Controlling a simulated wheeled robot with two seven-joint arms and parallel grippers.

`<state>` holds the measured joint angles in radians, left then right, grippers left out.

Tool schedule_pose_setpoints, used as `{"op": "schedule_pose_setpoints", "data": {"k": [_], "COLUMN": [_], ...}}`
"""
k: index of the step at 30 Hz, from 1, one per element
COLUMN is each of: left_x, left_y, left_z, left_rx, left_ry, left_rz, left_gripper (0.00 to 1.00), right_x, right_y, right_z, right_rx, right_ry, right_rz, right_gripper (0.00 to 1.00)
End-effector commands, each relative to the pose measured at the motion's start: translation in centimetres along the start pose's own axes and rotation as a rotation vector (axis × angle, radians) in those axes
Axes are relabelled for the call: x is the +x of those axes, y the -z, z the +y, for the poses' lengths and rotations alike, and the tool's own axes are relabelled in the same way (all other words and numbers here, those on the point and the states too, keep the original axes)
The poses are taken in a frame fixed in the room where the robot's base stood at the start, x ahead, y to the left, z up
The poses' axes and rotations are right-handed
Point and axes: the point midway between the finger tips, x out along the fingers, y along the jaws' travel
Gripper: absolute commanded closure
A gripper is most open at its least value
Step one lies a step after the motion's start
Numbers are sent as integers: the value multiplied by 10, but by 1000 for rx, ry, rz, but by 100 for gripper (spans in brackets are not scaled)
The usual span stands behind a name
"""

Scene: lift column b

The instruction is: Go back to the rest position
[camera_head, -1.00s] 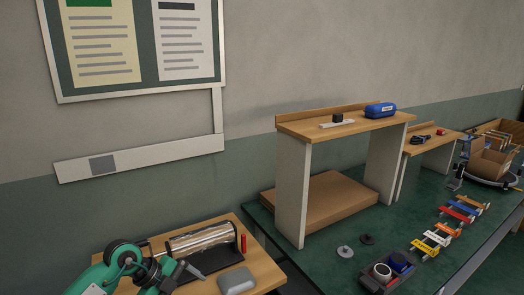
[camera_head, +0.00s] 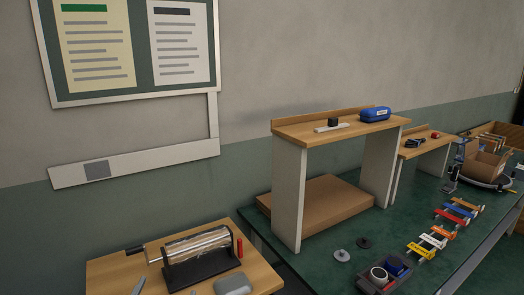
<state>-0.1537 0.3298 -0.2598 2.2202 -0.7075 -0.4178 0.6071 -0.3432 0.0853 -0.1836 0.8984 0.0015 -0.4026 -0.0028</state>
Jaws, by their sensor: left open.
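Only a small grey tip of my left gripper (camera_head: 139,287) shows at the bottom left edge of the head view, over the near part of a small wooden table (camera_head: 108,273). It is open, with nothing seen in it; the rest of the gripper and arm is below the picture. A shiny foil-like roll on a black stand (camera_head: 203,269) lies behind and right of the tip, apart from it. My right gripper is not in the picture.
A grey rounded case (camera_head: 232,284) lies on the small table. To the right, a green bench (camera_head: 320,237) carries a wooden-topped shelf (camera_head: 345,127) with a blue case (camera_head: 375,114), a dark bin (camera_head: 385,275), several coloured clamps (camera_head: 432,240) and a cardboard box (camera_head: 487,161).

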Motion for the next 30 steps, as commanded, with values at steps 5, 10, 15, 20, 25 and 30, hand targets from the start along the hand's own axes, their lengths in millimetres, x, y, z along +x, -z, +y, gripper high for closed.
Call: {"op": "schedule_pose_setpoints", "data": {"k": [5, 10, 15, 20, 25, 30], "left_x": [-55, -128, -193, -244, -290, -279], "left_y": [-69, -122, -145, -152, -152, -194], "left_z": [-8, 6, 26, 42, 58, 71], "left_rx": [-77, -120, -145, -160, -172, -168], "left_ry": [87, 52, -48, -158, -282, -278], "left_rz": [-395, -776, -1055, -1243, -1399, -1406], "left_gripper": [3, 3, 3, 3, 3, 3], "right_x": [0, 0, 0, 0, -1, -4], "right_y": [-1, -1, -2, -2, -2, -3], "right_z": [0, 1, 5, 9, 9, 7], "right_rx": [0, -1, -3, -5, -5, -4], "right_ry": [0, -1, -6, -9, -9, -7], "right_rz": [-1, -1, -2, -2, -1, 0], "right_gripper": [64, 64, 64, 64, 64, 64]}}
